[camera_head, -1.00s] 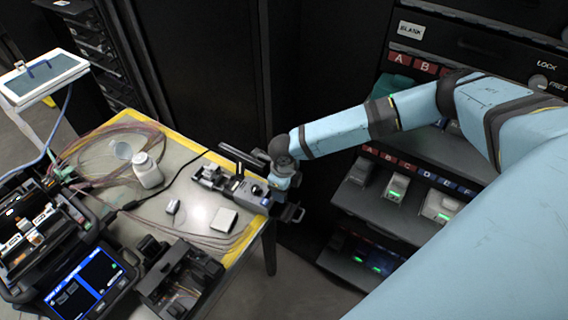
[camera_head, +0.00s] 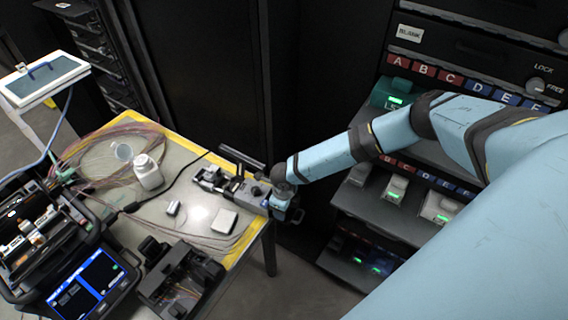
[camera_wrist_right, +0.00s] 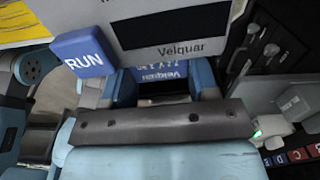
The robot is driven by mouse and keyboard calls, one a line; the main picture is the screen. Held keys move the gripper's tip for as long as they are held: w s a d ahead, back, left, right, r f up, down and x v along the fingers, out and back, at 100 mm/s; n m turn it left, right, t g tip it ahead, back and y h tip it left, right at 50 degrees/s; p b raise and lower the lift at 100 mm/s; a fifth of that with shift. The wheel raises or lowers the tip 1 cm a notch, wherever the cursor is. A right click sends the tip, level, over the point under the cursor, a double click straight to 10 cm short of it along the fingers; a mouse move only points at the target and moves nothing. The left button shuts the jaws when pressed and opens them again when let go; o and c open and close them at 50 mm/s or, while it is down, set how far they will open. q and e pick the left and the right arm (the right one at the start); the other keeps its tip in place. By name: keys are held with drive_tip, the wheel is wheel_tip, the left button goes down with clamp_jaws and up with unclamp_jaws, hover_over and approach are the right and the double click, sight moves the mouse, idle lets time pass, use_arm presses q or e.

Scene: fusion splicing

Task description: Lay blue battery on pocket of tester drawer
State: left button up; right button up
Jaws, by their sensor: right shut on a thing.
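The tester (camera_head: 257,190) is a small grey device at the table's right edge in the head view. In the right wrist view its face (camera_wrist_right: 205,40) shows the name Velquar, a dark screen and a blue RUN button (camera_wrist_right: 82,55). My right gripper (camera_wrist_right: 150,88) is shut on the blue battery (camera_wrist_right: 158,73), whose lettering appears upside down, close against the tester's front. In the head view the right gripper (camera_head: 281,207) is at the tester's right end. The drawer's pocket is hidden behind the gripper, so I cannot tell whether the battery touches it. My left gripper is not in view.
The table (camera_head: 190,200) holds a white bottle (camera_head: 148,172), a pale square pad (camera_head: 223,221), loose fibres and a splicer with a blue screen (camera_head: 88,287). A shelf rack (camera_head: 385,215) with lettered slots stands to the right.

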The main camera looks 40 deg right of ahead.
drive_tip(key=o, duration=0.9)
drive_tip(key=shift+f, duration=0.15)
drive_tip(key=shift+o, duration=0.2)
drive_tip(key=shift+r, duration=0.35)
wheel_tip(320, 180, up, 12)
drive_tip(key=shift+f+b, duration=0.15)
drive_tip(key=shift+b, duration=0.15)
